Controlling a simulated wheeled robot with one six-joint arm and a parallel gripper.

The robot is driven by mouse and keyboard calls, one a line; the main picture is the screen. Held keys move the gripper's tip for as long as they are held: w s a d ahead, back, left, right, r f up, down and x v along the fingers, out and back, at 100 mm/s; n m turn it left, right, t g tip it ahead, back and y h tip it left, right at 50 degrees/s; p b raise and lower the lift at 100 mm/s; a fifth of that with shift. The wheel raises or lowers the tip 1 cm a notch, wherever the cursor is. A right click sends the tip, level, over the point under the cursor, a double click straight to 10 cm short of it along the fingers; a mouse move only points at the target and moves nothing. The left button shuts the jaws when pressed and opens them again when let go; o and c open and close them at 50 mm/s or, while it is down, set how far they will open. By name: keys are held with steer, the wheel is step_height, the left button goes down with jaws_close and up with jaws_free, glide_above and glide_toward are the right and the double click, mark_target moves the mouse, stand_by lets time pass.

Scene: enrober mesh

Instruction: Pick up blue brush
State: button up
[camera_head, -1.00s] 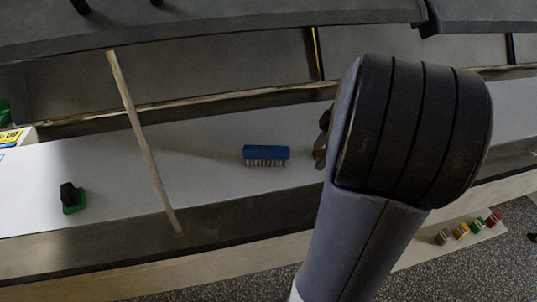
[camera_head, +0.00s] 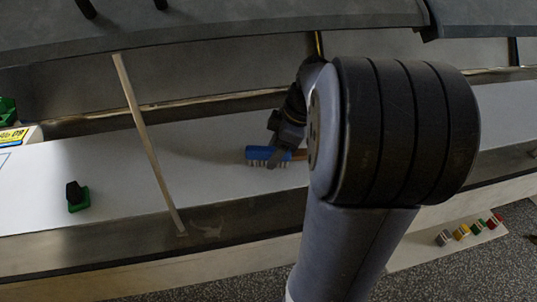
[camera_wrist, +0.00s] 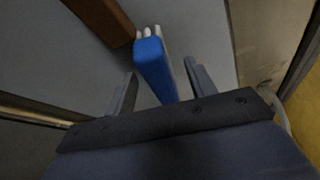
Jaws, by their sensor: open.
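The blue brush (camera_head: 259,153) lies on the white surface in the head view, bristles facing the near side. My gripper (camera_head: 275,150) is over its right part and hides some of it. In the wrist view the brush (camera_wrist: 155,68) stands between my gripper's two fingers (camera_wrist: 161,82), with its pale bristles at the far end and side. Both fingers show a gap to the brush, so the gripper is open and holds nothing.
A brown block (camera_wrist: 103,20) lies close to the brush in the wrist view. A thin pale rod (camera_head: 147,140) crosses the white surface (camera_head: 110,170) to the left. A green and black object (camera_head: 77,197) sits farther left. Several coloured blocks (camera_head: 462,232) are at lower right.

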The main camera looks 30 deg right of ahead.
steer(key=shift+w+a+f, duration=0.35)
steer(key=shift+a, duration=0.3)
steer(key=shift+f, duration=0.2)
steer(key=shift+f, duration=0.25)
steer(key=c, duration=1.1)
steer(key=shift+r, duration=0.35)
steer(key=shift+w+a, duration=0.1)
steer(key=shift+r, duration=0.2)
steer(key=shift+p, duration=0.3)
